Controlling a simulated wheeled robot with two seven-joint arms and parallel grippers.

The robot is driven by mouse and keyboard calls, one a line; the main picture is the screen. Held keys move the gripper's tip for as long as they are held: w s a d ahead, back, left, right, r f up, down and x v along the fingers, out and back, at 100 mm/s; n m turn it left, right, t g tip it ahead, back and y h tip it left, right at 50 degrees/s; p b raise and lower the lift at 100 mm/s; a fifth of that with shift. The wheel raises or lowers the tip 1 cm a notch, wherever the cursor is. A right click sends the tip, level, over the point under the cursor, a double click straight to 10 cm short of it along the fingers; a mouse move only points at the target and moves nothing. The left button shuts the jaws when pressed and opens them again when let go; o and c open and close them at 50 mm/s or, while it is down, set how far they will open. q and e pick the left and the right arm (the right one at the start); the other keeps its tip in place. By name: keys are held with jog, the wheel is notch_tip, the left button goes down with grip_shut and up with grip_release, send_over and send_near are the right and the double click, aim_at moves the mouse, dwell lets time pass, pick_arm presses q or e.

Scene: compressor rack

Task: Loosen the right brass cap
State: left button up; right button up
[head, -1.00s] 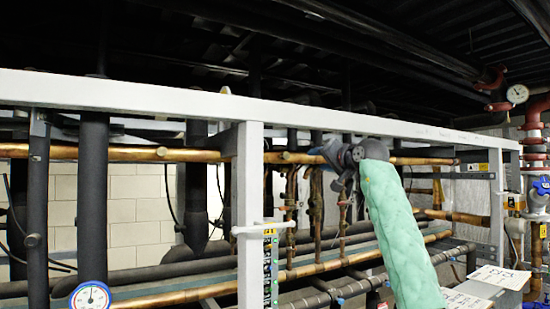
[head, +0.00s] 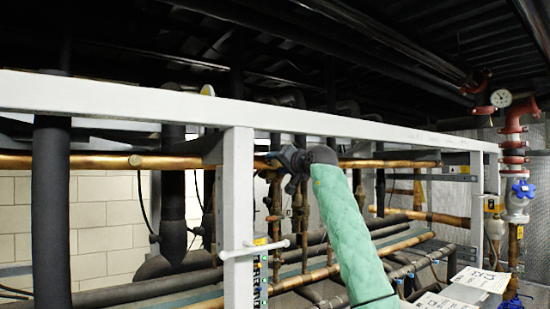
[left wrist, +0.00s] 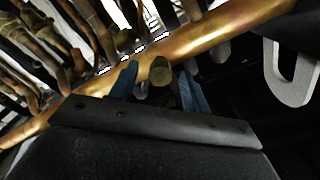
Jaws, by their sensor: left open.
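A horizontal copper pipe (head: 90,161) runs along the rack under the white beam. One brass cap (head: 135,160) shows on it left of the white post. My left gripper (head: 270,160), on the green-sleeved arm, is at the pipe just right of that post and hides the part of the pipe there. In the left wrist view a round brass cap (left wrist: 160,70) sits on the pipe between the two blue fingers of the open gripper (left wrist: 157,86). The fingers stand apart on either side of it, and contact cannot be told. My right gripper is not in view.
The white beam (head: 330,124) runs just above the pipe, and the white post (head: 238,210) stands close left of the gripper. Thin vertical copper pipes (head: 297,215) hang near it. A grey slotted bracket (left wrist: 291,75) is at the wrist view's right.

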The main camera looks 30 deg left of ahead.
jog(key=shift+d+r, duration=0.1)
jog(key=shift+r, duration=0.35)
